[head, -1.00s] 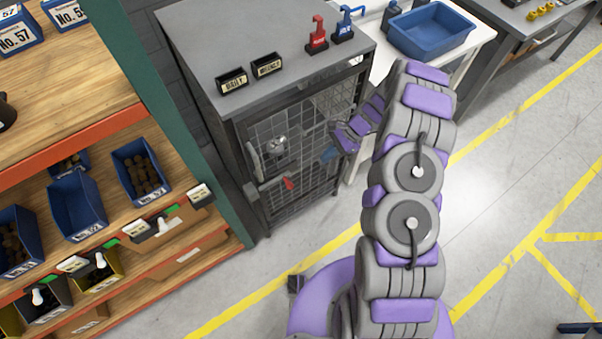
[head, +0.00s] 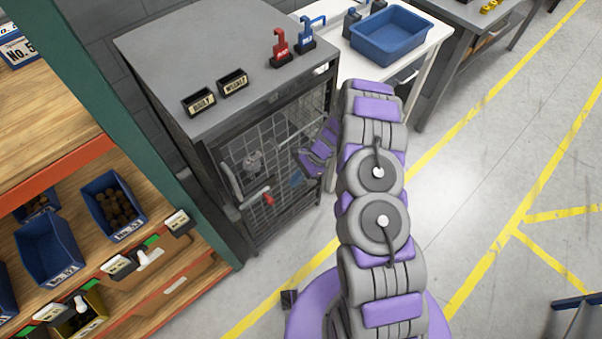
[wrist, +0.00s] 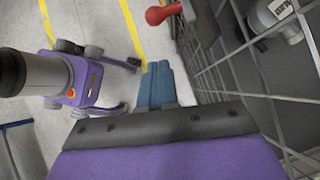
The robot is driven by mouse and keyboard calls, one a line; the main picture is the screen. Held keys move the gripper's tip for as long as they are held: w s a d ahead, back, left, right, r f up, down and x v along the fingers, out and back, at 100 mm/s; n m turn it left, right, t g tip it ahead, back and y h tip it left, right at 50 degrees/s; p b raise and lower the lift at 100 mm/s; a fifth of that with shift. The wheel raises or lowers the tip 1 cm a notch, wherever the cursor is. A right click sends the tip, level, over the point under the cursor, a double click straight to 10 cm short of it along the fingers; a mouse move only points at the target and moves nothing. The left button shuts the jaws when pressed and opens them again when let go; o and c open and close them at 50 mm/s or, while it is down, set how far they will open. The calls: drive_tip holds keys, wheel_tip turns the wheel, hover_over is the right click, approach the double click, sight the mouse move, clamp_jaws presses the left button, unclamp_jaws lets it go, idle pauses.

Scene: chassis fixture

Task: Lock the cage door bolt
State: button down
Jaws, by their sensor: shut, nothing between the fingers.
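The cage is a grey cabinet (head: 215,60) with a wire mesh door (head: 275,150) on its front. The bolt's red handle (head: 268,198) sits low on the left part of the door. A red knob (wrist: 160,14) also shows at the top of the wrist view. My gripper (head: 296,179) has blue fingers, shut and empty, just right of and slightly above the red handle in the head view. In the wrist view the fingers (wrist: 157,84) lie alongside the mesh, apart from the knob. I cannot tell how far the bolt is slid.
A grey door handle (head: 230,184) stands left of the bolt. A grey labelled object (wrist: 277,18) is behind the mesh. Two small labelled bins (head: 198,102), a red lock (head: 281,48) and a blue lock (head: 308,36) stand on the cabinet top. Shelving with blue bins (head: 112,205) is at left.

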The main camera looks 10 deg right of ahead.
sight(271, 202)
drive_tip(key=s+a+f+b, duration=0.1)
drive_tip(key=s+a+f, duration=0.1)
drive_tip(key=a, duration=0.3)
drive_tip(key=shift+b+x, duration=0.3)
drive_tip(key=shift+x, duration=0.6)
drive_tip(key=shift+d, duration=0.15)
drive_tip(key=a, duration=0.1)
drive_tip(key=s+a, duration=0.2)
drive_tip(key=shift+s+a+b, duration=0.25)
drive_tip(key=shift+a+b, duration=0.15)
drive_tip(key=shift+d, duration=0.1)
